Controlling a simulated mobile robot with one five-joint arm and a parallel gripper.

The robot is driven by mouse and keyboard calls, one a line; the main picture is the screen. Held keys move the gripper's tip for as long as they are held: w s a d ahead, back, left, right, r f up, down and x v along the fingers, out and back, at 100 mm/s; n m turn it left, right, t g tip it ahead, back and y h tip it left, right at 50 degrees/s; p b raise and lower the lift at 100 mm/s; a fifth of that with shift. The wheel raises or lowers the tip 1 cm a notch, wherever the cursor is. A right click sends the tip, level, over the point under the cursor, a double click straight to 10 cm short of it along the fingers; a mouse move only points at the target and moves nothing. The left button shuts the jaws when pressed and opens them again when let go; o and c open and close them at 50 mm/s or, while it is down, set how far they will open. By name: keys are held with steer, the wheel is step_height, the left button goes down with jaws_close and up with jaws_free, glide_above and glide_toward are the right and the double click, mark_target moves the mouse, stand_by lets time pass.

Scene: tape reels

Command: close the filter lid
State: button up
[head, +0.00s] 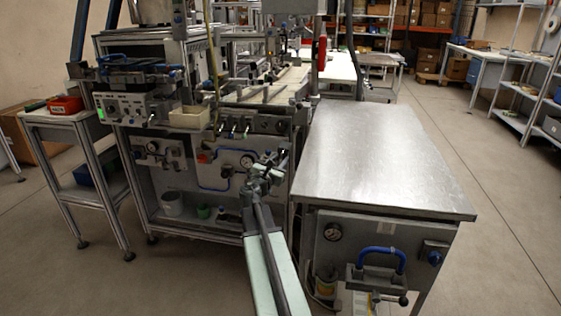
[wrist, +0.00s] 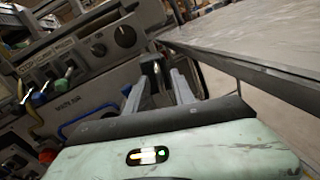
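I cannot make out the filter lid for certain in either view. My gripper (head: 268,170) is in front of the grey machine (head: 215,165), left of the metal-topped table. In the wrist view its two grey fingers (wrist: 158,90) stand apart, with nothing clearly held between them. A dark upright part (wrist: 152,72) of the machine shows beyond the fingers. My arm hides part of the machine's lower front.
The metal table top (head: 375,155) lies close on the right; its edge (wrist: 245,68) is near my gripper. A blue handle (head: 381,254) and a gauge (head: 332,231) are below it. A side stand (head: 75,150) is at left. The floor at right is clear.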

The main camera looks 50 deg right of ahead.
jaws_close()
steer(key=shift+w, duration=0.1)
stand_by(1.2)
